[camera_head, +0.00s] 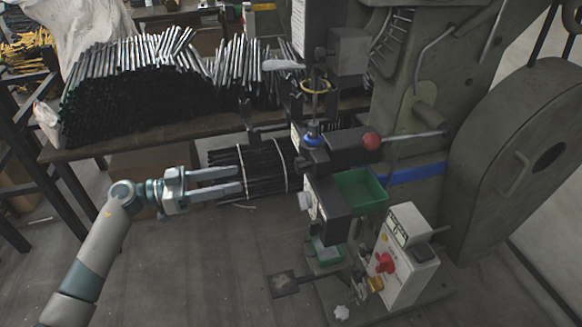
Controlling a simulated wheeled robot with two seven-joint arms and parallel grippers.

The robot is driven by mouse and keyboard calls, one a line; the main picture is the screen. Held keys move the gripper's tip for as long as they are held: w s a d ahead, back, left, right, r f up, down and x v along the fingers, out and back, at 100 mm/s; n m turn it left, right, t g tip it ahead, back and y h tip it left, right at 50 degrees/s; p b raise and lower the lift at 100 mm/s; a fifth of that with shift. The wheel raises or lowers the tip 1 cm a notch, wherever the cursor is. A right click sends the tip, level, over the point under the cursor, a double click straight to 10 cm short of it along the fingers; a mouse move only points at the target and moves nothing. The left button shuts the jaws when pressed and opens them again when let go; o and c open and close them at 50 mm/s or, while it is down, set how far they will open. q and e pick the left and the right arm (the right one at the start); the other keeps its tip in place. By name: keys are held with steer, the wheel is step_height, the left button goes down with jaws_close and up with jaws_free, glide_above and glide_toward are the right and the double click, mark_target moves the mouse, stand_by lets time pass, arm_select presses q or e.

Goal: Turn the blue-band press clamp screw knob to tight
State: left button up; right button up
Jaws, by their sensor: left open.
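The press (330,195) stands right of centre, with a blue ring (312,138) on its upper part and a blue band (415,173) on the grey body behind it. A small pale knob (305,201) sticks out of the left side of its dark head, facing my left gripper; it looks like the clamp screw knob, but its setting is too small to read. My left gripper (241,179) is open and empty, its two long fingers pointing right. The fingertips are left of and slightly above the knob in the picture, apart from it. My right gripper is not in view.
A lever with a red ball (371,140) and a green tray (362,191) are on the press. A control box (405,258) with a red knob stands lower right. A tied bundle of dark rods (262,168) lies behind my gripper. A bench (130,140) holds more rods.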

mark_target(296, 167)
arm_select(q)
steer(key=p+x, duration=0.1)
steer(key=x, duration=1.4)
steer(key=shift+w+d, duration=0.1)
steer(key=shift+d, duration=0.2)
steer(key=shift+w+d, duration=0.1)
steer(key=shift+d, duration=0.25)
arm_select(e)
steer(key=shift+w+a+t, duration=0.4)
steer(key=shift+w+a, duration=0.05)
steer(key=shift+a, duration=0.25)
arm_select(q)
steer(key=c, duration=1)
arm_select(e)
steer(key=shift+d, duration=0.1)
